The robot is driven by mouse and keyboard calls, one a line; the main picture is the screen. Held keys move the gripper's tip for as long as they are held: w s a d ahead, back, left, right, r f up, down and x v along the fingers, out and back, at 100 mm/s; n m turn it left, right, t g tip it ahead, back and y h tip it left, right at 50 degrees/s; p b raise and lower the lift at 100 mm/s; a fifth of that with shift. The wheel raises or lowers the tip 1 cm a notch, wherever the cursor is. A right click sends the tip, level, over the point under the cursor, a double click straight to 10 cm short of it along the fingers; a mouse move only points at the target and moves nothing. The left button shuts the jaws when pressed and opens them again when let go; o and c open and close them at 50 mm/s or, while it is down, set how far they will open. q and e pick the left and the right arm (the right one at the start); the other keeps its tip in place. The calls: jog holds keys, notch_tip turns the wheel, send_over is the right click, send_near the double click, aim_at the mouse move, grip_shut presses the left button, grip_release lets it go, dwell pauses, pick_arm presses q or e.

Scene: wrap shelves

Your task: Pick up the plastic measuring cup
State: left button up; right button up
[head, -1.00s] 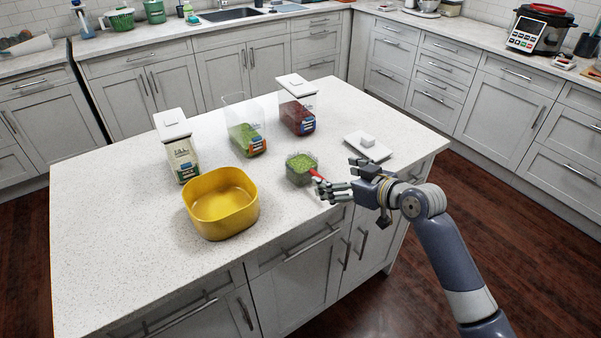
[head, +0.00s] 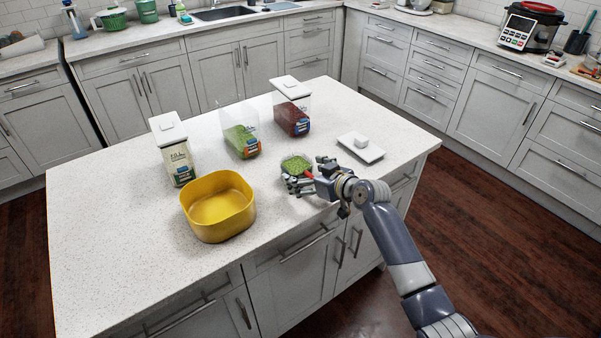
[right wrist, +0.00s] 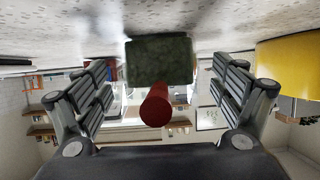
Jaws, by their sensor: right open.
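The plastic measuring cup (head: 297,163) stands on the island counter, filled with something green, with a red handle (head: 308,174) pointing toward my right gripper. In the right wrist view the cup (right wrist: 160,58) and the round end of its red handle (right wrist: 156,105) show between the fingers. My right gripper (head: 302,181) is open, its fingers spread on either side of the handle and close to the cup. I cannot tell whether any finger touches it. The near side of the cup is partly hidden by the fingers. My left gripper is not in view.
A yellow bowl (head: 218,215) stands left of the cup. A clear container with green contents (head: 241,140), one with red contents (head: 292,118) and a lidded one (head: 176,163) stand behind. A white lid (head: 361,148) lies to the right. The counter's front left is bare.

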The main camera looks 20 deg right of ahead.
jog(key=c, duration=1.3)
jog(key=shift+w, duration=0.1)
jog(key=shift+r, duration=0.15)
